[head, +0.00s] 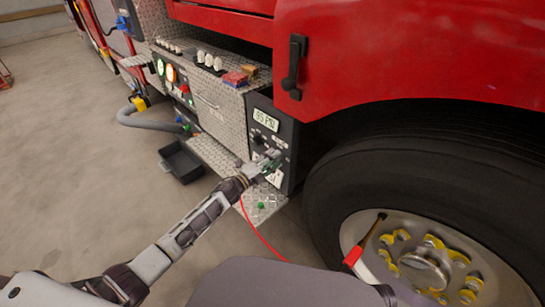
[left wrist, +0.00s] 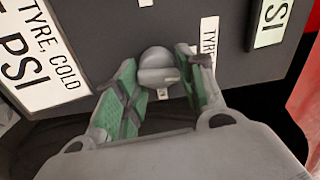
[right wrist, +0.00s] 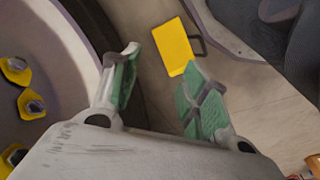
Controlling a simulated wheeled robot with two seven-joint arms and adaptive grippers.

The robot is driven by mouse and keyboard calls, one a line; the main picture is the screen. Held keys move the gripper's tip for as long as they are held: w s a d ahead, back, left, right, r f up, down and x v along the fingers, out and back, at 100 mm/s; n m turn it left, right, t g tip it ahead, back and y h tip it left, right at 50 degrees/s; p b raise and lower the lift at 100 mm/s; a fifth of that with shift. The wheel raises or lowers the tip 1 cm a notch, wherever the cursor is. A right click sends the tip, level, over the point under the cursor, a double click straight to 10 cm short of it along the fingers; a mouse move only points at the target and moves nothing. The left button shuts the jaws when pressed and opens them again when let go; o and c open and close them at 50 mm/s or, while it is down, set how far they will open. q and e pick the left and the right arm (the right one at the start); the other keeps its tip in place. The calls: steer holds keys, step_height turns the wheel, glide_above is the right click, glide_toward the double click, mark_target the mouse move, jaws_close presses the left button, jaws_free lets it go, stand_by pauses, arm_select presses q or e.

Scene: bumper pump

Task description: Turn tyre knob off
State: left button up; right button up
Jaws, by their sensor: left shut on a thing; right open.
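The tyre knob (left wrist: 157,66) is a grey round knob with a raised bar, on a dark panel, seen in the left wrist view. My left gripper (left wrist: 160,85) has its green-padded fingers on either side of the knob and is shut on it. In the head view the left gripper (head: 272,162) is at the lower part of the dark control panel (head: 288,130) and hides the knob there. A display (head: 265,120) above it reads what looks like 95 PSI. My right gripper (right wrist: 160,75) is open and empty beside the wheel.
A large tyre (head: 350,165) with yellow nut markers stands right of the panel. A red line (head: 262,238) hangs below the panel. A metal step (head: 262,203) juts out under it. A black tray (head: 180,162) lies on the floor. A yellow block (right wrist: 173,46) lies beyond my right gripper.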

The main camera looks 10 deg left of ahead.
arm_select(q)
steer(key=shift+a+f+n+p, duration=0.1)
steer(key=shift+f+n+p, duration=0.15)
steer(key=shift+n+p, duration=0.4)
arm_select(e)
steer(key=shift+s+d+f, duration=0.2)
steer(key=shift+s+f, duration=0.1)
steer(key=shift+f, duration=0.45)
arm_select(q)
steer(key=shift+n, duration=0.25)
steer(key=shift+c, duration=0.3)
steer(key=o, duration=1)
steer(key=shift+r, duration=0.1)
arm_select(e)
steer(key=shift+w, duration=0.1)
arm_select(q)
steer(key=shift+s, duration=0.1)
steer(key=r+v, duration=0.1)
steer(key=v, duration=1)
steer(key=shift+s+a+f, duration=0.15)
steer(key=shift+s+f, duration=0.25)
steer(key=shift+f, duration=0.05)
